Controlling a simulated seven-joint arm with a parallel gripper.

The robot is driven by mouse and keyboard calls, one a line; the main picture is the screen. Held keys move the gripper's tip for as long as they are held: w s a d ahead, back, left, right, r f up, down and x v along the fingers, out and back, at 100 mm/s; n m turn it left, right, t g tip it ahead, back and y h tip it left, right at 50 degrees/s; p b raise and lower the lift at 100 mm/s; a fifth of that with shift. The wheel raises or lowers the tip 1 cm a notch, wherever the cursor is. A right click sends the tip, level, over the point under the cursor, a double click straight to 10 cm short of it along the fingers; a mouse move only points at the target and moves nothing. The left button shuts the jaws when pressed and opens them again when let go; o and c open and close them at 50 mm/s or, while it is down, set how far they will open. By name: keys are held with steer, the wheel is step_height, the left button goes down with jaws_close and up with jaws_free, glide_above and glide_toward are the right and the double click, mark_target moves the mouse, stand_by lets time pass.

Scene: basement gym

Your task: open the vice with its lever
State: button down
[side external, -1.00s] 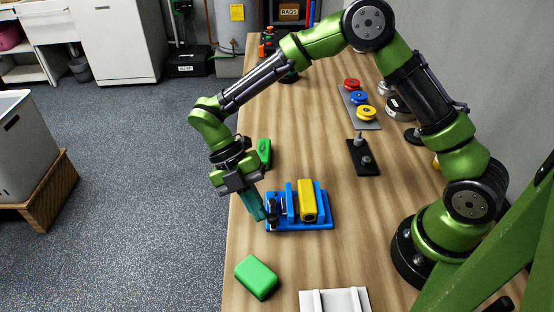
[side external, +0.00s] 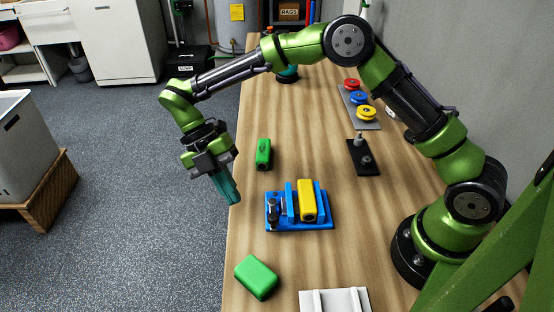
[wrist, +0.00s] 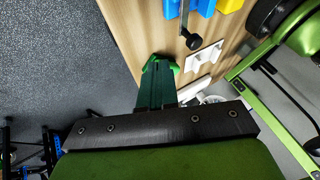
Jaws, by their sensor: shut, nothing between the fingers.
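The blue vice (side external: 298,223) lies on the bench near its left edge in the side view, with a yellow block (side external: 307,200) between its jaws. Any small gap between block and jaws cannot be made out. The dark lever (side external: 272,212) is at the vice's left end, its black knob (wrist: 193,41) showing at the top of the wrist view. My gripper (side external: 231,198) has its teal fingers together and empty, pointing down and to the right. It is left of the lever, apart from it, by the bench edge. In the wrist view the fingers (wrist: 155,92) cover part of the scene.
A green block (side external: 257,277) lies in front of the vice and a green part (side external: 263,154) behind it. A white ribbed plate (side external: 335,301) is at the front. A black fixture (side external: 363,157) and a rack of coloured discs (side external: 358,98) stand behind right.

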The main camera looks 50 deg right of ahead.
steer(key=v, duration=0.6)
steer(key=shift+w+r, duration=0.2)
steer(key=shift+r, duration=0.05)
steer(key=shift+d, duration=0.1)
steer(key=s+d+r+m+t+y, duration=0.1)
steer(key=s+d+r+m+t, duration=0.4)
steer(key=m, duration=1)
steer(key=s+d+r+m+t+y, duration=0.1)
steer(key=s+d+r+m+t, duration=0.4)
steer(key=s+d+m+t, duration=0.4)
steer(key=shift+s+d+r+m, duration=0.15)
steer(key=shift+s+d+m, duration=1.7)
steer(key=shift+m, duration=1.65)
steer(key=shift+w+d, duration=0.25)
steer(key=shift+w, duration=0.05)
